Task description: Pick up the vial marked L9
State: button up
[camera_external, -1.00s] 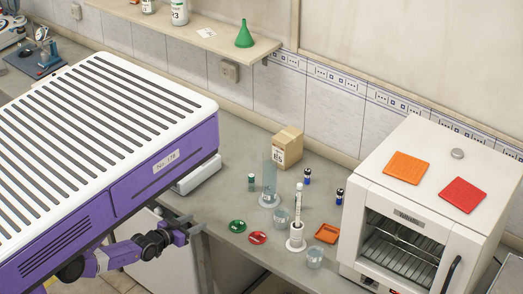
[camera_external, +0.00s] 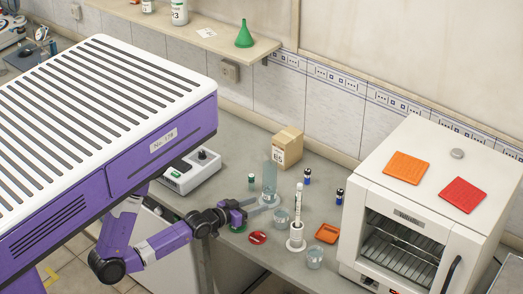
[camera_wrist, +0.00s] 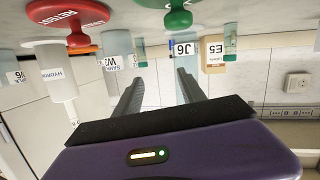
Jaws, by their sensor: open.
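Several small capped vials stand upright on the bench; their marks are too small to read, so I cannot tell which is L9. A green-capped vial (camera_external: 251,182) stands left of the tall clear cylinder (camera_external: 269,182); it also shows in the wrist view (camera_wrist: 230,42). Two blue-capped vials, one behind (camera_external: 307,176) and one near the oven (camera_external: 339,196), stand farther right. My gripper (camera_external: 262,205) is open and empty, low over the bench in front of the green-capped vial and by the cylinder's base. Its two fingers (camera_wrist: 160,82) show apart in the wrist view.
A cardboard box (camera_external: 288,147) stands behind the cylinder. The white oven (camera_external: 400,215) bounds that side.

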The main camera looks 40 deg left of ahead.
jog(key=w+d, duration=0.2)
jog(key=w, duration=0.1)
jog(key=w+d+m+g, duration=0.1)
jog(key=w+d, duration=0.1)
jog(key=w, duration=0.1)
jog(key=w+d+m, duration=0.1)
jog(key=w+d, duration=0.1)
jog(key=w, duration=0.1)
jog(key=shift+w+r+g+p, duration=0.15)
jog(key=shift+w+g+p, duration=0.05)
jog(key=shift+g+p, duration=0.2)
jog(key=shift+w+d, duration=0.2)
jog(key=shift+w, duration=0.1)
jog(key=shift+g+h, duration=0.3)
jog(key=shift+p+x, duration=0.65)
jog(key=shift+x, duration=3.45)
jog(key=shift+r, duration=0.1)
grip_shut()
